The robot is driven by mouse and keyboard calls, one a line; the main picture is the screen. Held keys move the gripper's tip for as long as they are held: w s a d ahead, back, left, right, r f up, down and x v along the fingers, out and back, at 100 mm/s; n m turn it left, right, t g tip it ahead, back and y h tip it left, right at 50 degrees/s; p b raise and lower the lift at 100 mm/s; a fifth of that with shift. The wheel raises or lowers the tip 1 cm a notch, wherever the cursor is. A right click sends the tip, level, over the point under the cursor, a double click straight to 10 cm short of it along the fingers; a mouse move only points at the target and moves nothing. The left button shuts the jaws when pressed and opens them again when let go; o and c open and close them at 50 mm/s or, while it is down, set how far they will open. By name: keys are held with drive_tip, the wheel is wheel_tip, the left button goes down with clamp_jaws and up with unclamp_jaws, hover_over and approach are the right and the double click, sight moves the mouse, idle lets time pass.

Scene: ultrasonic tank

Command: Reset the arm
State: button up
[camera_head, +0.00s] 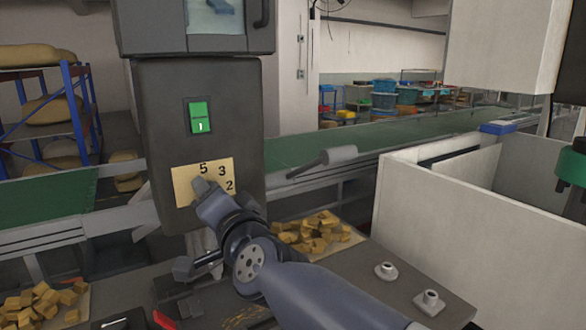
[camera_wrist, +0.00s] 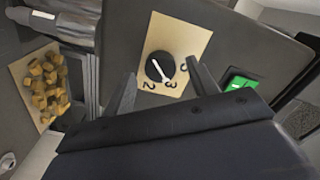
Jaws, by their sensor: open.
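My arm reaches up from the bottom of the head view toward a dark machine column. My gripper (camera_wrist: 164,92) is open in the wrist view, its two fingers spread with nothing between them. Beyond the fingers is a black round knob (camera_wrist: 160,67) with a white pointer on a tan dial plate (camera_wrist: 190,35) marked with numbers. The fingers appear apart from the knob. In the head view the dial plate (camera_head: 222,168) is partly covered by my arm, which hides the knob. A lit green switch (camera_head: 200,117) sits above the plate; it also shows in the wrist view (camera_wrist: 236,82).
Piles of tan blocks lie on the dark table, one right of my arm (camera_head: 318,230) and one at left (camera_head: 40,300). A white-walled tank (camera_head: 450,235) stands at right. A green conveyor (camera_head: 300,148) runs behind. Two small metal fittings (camera_head: 386,270) sit on the table.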

drive_tip(key=s+d+n+p, duration=0.4)
drive_tip(key=s+n, duration=0.2)
drive_tip(key=n, duration=0.3)
drive_tip(key=shift+s, duration=0.35)
idle(0.5)
drive_tip(key=shift+d, duration=0.15)
